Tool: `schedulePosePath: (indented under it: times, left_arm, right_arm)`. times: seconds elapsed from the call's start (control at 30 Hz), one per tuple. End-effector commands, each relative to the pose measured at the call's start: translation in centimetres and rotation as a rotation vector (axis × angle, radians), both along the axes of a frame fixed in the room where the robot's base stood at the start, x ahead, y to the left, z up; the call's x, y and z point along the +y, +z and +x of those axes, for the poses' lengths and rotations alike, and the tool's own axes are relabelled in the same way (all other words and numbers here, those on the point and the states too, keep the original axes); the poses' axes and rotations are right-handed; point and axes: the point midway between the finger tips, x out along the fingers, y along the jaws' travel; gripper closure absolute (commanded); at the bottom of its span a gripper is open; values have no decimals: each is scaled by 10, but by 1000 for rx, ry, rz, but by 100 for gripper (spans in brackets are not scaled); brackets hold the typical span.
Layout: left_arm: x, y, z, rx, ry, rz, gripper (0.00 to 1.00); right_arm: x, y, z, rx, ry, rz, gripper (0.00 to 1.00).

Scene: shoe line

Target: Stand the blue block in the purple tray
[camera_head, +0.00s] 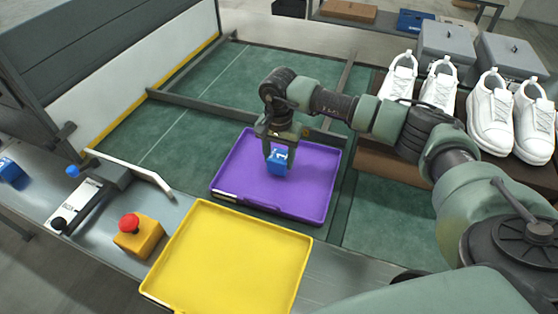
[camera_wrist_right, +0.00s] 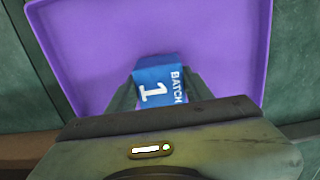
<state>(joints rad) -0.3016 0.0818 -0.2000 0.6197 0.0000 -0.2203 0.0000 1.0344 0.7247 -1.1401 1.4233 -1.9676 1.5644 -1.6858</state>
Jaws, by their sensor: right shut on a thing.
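The blue block (camera_head: 278,162) is between the fingers of my right gripper (camera_head: 279,150), which is shut on it. It is over the middle of the purple tray (camera_head: 240,172); I cannot tell whether it touches the tray floor. In the right wrist view the blue block (camera_wrist_right: 160,82) carries white lettering, "BATCH 1", and the purple tray (camera_wrist_right: 95,50) spreads out behind it. The right gripper's fingers (camera_wrist_right: 160,95) sit on either side of the block. My left gripper is not in view.
An empty yellow tray (camera_head: 230,255) lies in front of the purple tray. A yellow box with a red button (camera_head: 138,235) and a white-armed device (camera_head: 95,195) are at the left. Another blue block (camera_head: 10,170) sits at the far left. White shoes (camera_head: 490,112) stand at the right.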

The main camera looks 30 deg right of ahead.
Motion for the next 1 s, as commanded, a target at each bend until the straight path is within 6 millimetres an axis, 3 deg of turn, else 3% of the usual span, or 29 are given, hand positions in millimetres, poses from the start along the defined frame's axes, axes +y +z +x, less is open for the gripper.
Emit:
schedulePosePath:
  times: [0.13,0.47,0.5,0.57,1.0]
  left_arm:
    - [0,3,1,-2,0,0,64]
    - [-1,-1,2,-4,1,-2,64]
    - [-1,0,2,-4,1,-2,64]
    - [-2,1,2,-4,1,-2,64]
    - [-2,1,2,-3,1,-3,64]
  right_arm:
    - [0,-20,0,1,0,0,95]
    - [0,-24,0,-1,0,-1,95]
    - [0,-23,0,0,0,-1,44]
    - [0,-23,0,1,0,-1,28]
    - [0,-15,1,-3,0,0,28]
